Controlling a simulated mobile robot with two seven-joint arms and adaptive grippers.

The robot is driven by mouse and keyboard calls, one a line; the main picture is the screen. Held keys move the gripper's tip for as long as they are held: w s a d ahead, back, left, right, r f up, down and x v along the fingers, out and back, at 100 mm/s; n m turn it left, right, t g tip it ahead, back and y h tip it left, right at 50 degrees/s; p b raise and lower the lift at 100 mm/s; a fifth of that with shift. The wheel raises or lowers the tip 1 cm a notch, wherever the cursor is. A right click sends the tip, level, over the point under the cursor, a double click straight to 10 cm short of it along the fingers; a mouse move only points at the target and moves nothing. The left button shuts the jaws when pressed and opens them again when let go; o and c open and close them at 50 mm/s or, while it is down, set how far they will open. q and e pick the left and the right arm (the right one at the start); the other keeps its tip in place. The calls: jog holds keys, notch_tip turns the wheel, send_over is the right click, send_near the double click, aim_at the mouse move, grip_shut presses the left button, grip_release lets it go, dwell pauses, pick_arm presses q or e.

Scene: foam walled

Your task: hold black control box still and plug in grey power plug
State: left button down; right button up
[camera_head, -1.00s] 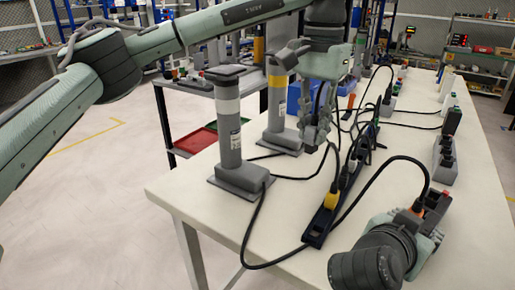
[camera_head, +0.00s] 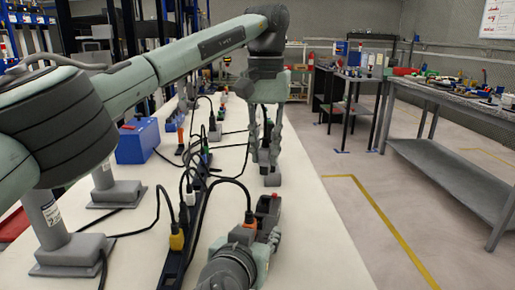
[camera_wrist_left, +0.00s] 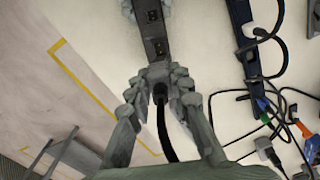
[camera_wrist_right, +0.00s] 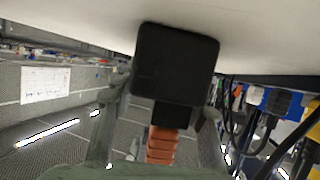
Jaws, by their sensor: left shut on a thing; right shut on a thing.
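The black control box (camera_head: 266,212) lies near the table's right edge, with a red part on top. In the left wrist view the long dark box (camera_wrist_left: 152,30) shows sockets in its top. My right gripper (camera_head: 249,238) is shut on its near end, and the box's black end (camera_wrist_right: 178,65) fills the right wrist view. My left gripper (camera_head: 267,170) points down over the far end, shut on the grey power plug (camera_wrist_left: 160,92). Its black cable runs back between the fingers. The fingers hide the plug's tip, so I cannot tell how deep it sits.
An orange plug (camera_head: 249,222) with a black cable stands on the box beside my right gripper. A dark power strip (camera_head: 176,265) with a yellow plug (camera_head: 177,240) lies to the left among cables. Grey posts stand further left. Open floor lies right of the table.

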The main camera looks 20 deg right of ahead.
aim_at(265, 138)
pick_arm(q)
jog(key=shift+f, duration=0.1)
jog(key=shift+f, duration=2.85)
jog(key=shift+f, duration=1.35)
jog(key=c, duration=1.3)
grip_release()
notch_tip(265, 138, up, 12)
jog(key=shift+s+a, duration=0.1)
jog(key=shift+s, duration=0.05)
pick_arm(e)
jog(key=o, duration=1.4)
